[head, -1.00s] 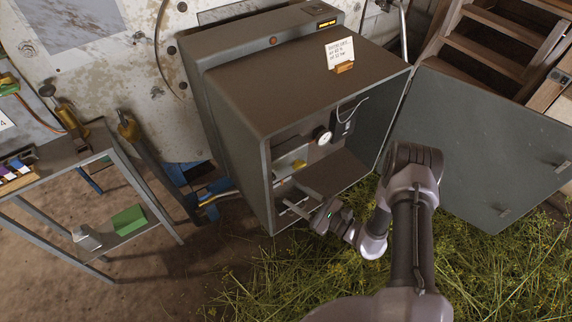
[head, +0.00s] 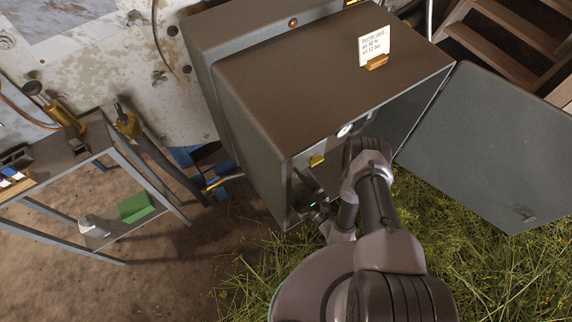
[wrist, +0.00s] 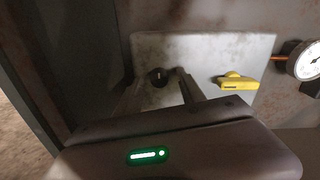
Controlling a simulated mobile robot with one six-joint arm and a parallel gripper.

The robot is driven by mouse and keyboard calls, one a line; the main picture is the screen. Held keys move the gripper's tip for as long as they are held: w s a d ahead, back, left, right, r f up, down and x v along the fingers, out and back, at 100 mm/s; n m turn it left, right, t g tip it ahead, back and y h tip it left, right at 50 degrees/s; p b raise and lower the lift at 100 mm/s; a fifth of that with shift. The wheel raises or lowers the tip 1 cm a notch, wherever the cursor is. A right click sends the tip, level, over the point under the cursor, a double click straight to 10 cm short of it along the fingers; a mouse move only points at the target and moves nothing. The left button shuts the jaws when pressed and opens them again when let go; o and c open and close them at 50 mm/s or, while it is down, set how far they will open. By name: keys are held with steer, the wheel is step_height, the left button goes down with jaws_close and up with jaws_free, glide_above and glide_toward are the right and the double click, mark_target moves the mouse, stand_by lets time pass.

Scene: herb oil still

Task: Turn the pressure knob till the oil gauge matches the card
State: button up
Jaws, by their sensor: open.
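In the wrist view a round black knob (wrist: 158,77) sits on a pale worn plate (wrist: 215,50) inside the cabinet. My gripper (wrist: 160,82) is open, with its two fingers reaching toward the plate on either side of the knob; I cannot tell whether they touch it. A round white gauge (wrist: 308,62) is at the right edge, partly cut off, its reading too small to tell. In the head view the gauge (head: 344,130) shows just under the cabinet's top edge. The card (head: 376,47) stands in a wooden holder on the cabinet top, its writing blurred. The knob is hidden there.
A yellow lever (wrist: 236,82) is on the plate right of the knob; it shows in the head view (head: 317,160). The grey cabinet (head: 300,95) is open, its door (head: 490,150) swung right. A metal shelf stand (head: 165,188) with a green block (head: 137,207) stands left.

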steer(key=shift+w+a, duration=0.15)
jaws_close()
stand_by(0.4)
